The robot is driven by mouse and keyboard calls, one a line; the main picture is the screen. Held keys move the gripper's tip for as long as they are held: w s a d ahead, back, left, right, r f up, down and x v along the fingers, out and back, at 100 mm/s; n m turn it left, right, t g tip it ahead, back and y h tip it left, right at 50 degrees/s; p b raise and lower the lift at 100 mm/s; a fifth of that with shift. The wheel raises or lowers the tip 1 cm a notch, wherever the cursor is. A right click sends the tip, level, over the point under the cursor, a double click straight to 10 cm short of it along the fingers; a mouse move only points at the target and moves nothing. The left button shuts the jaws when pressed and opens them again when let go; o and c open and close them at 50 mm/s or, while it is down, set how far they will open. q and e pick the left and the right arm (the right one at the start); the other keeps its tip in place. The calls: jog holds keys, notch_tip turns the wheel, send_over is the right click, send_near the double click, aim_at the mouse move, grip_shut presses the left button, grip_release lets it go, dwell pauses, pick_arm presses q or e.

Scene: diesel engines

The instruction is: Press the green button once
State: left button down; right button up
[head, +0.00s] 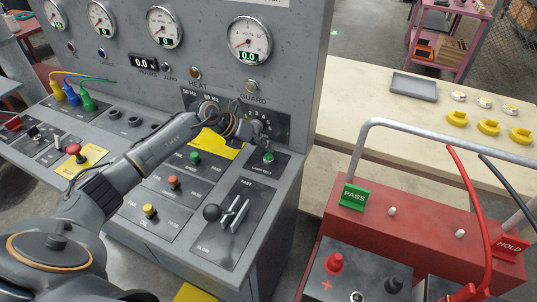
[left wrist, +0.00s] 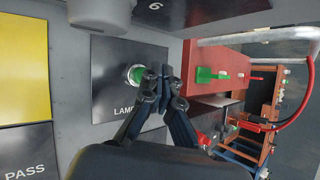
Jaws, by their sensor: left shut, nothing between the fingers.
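A green button (head: 268,157) sits on a dark plate marked LAMP TEST at the right end of the sloping console. In the left wrist view the same green button (left wrist: 135,75) has a pale ring and sits just left of my fingertips. My left gripper (head: 258,140) reaches over the console from the left, close above the LAMP TEST plate. In the left wrist view its fingers (left wrist: 166,90) are together and empty, partly covering the button's edge; I cannot tell whether they touch. My right gripper is not in view.
A rotary selector panel (head: 265,122) rises just behind. A red cart (head: 420,225) with a metal handle stands to the right.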

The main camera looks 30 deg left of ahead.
aim_at(266, 156)
pick_arm(q)
notch_tip(266, 156, up, 5)
jog(key=p, duration=0.3)
jog(key=shift+f, duration=0.1)
dwell(0.6)
